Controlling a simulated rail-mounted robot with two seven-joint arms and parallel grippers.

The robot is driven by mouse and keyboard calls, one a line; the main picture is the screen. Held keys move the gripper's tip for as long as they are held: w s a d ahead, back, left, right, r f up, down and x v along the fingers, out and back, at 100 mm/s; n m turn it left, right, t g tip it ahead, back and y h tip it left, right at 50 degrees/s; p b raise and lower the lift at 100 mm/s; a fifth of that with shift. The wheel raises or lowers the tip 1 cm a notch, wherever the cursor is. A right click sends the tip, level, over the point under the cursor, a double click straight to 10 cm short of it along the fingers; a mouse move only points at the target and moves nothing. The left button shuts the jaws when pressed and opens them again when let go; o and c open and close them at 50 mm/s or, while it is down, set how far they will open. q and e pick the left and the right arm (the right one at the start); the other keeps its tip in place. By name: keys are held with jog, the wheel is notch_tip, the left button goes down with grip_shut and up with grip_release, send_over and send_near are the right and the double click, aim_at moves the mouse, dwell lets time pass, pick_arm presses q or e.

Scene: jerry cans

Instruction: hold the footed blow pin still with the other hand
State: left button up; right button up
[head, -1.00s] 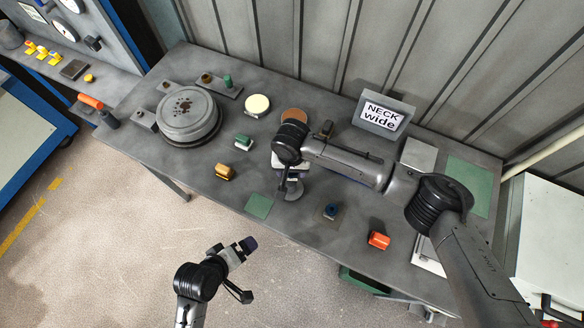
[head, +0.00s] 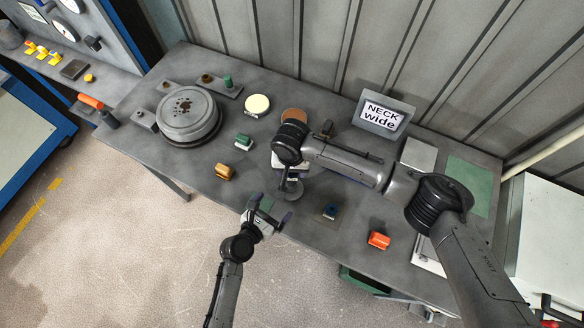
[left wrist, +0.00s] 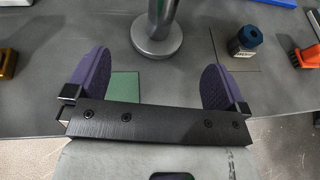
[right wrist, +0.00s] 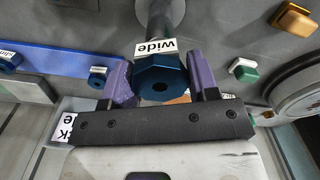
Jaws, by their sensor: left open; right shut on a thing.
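The footed blow pin (head: 292,190) stands on the table, its round foot (left wrist: 157,45) and grey stem upright in the left wrist view. My right gripper (head: 288,166) is above the foot. In the right wrist view its purple fingers are shut on a blue hexagonal piece (right wrist: 161,82) with a hole and a "wide" label. The grey stem shows behind this piece; I cannot tell whether they are joined. My left gripper (head: 271,207) is open and empty at the table's front edge, its fingers (left wrist: 155,85) pointing toward the foot and apart from it.
A green square (left wrist: 125,88) lies between my left fingers' line and the foot. A dark blue capped piece (head: 330,210) and an orange block (head: 378,240) are to the right. Yellow (head: 225,172) and green (head: 243,141) blocks are to the left. A "NECK wide" sign (head: 383,117) stands behind.

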aim_at(289, 190)
pick_arm(q)
jog(key=shift+x, duration=5.15)
jog(key=c, duration=0.7)
jog(key=shift+c, duration=0.5)
jog(key=shift+f, duration=0.1)
